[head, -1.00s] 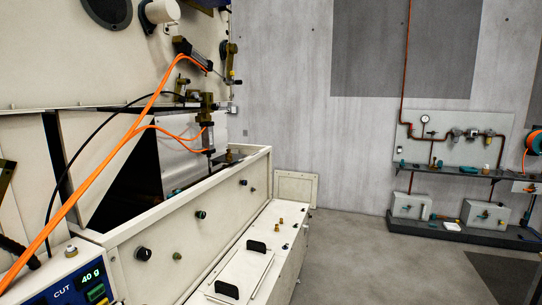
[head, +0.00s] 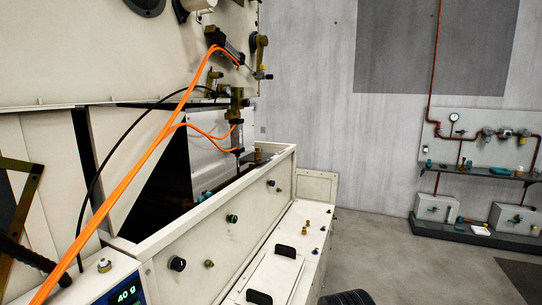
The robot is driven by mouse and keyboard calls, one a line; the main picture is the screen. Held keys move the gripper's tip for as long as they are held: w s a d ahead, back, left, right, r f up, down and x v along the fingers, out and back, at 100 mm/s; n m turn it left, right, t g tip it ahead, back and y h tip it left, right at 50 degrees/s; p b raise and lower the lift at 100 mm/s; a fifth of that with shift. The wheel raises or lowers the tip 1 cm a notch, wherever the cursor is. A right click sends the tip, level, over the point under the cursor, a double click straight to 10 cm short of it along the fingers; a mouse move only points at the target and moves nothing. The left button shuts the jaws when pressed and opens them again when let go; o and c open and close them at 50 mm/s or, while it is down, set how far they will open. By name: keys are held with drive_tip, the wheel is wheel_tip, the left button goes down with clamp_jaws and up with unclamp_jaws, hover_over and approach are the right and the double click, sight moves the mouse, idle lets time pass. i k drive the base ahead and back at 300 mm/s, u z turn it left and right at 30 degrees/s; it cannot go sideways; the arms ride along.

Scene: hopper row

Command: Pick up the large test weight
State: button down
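I cannot make out a large test weight for certain. Two small brass-coloured pieces (head: 306,229) stand on the far part of the low white ledge in the head view; they are too small to tell whether they are weights. My gripper does not show clearly in the head view. A dark ribbed shape (head: 345,298) cuts into the bottom edge, and I cannot tell what it is.
A cream machine with an open trough (head: 217,224) fills the left. Orange hoses (head: 135,175) hang in front. Two black handles (head: 285,251) sit on the ledge cover. A pipe panel (head: 480,150) is at the far right. Floor between is clear.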

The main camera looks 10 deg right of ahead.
sight(257, 155)
drive_tip(key=z, duration=0.8)
drive_tip(key=k, duration=1.05)
drive_tip(key=z, duration=0.9)
drive_tip(key=i, duration=2.75)
drive_tip(key=u, duration=0.9)
drive_tip(key=i, duration=1.2)
drive_tip(key=u, duration=1)
